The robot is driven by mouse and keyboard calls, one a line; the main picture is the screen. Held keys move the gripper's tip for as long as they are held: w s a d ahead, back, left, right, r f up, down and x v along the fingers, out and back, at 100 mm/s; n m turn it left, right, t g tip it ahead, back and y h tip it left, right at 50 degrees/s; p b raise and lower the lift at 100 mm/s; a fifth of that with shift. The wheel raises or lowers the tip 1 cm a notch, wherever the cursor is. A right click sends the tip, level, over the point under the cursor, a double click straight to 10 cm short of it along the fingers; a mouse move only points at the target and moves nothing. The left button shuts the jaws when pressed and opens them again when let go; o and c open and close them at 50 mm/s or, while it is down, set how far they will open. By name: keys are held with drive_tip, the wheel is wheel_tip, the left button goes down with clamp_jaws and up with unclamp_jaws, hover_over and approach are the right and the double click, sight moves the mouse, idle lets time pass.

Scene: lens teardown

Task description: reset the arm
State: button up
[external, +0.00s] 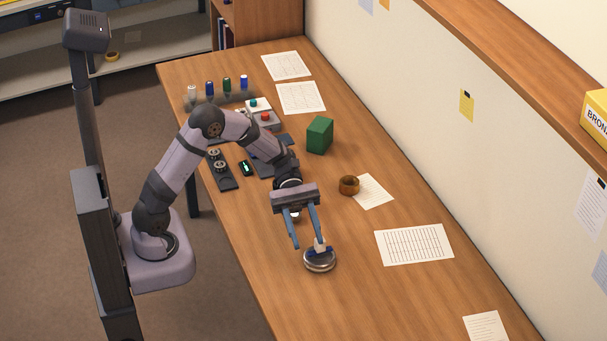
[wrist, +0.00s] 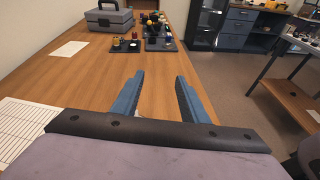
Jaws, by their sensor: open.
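My gripper (external: 308,243) is over the front part of the wooden table in the external view, pointing down. Its two blue fingers are spread apart with nothing visible between them. In the wrist view my gripper (wrist: 157,92) shows the same gap, with bare table beyond it. A round metal piece (external: 320,262) with a white and blue top sits on the table close to the right fingertip. Whether they touch is unclear. A small pale and brown part (external: 295,217) is partly hidden behind the fingers.
A green box (external: 320,135), a brown ring (external: 349,185) and paper sheets (external: 414,244) lie toward the wall. Dark trays (external: 222,172) and several colored bottles (external: 227,85) are farther back. A grey toolbox (wrist: 108,20) shows in the wrist view. The table's near end is clear.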

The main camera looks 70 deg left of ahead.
drive_tip(key=s+a+m+g+y+p, duration=0.1)
drive_tip(key=s+a+m+y+p, duration=0.15)
drive_tip(key=s+m+y, duration=0.4)
drive_tip(key=s+a+m+t+y+p, duration=0.2)
drive_tip(key=s+a+m+y+p, duration=0.5)
drive_tip(key=a, duration=0.6)
drive_tip(key=shift+s+m+t+y, duration=0.3)
drive_tip(key=shift+s+m+y, duration=0.35)
drive_tip(key=shift+s+m, duration=0.55)
drive_tip(key=shift+r, duration=0.1)
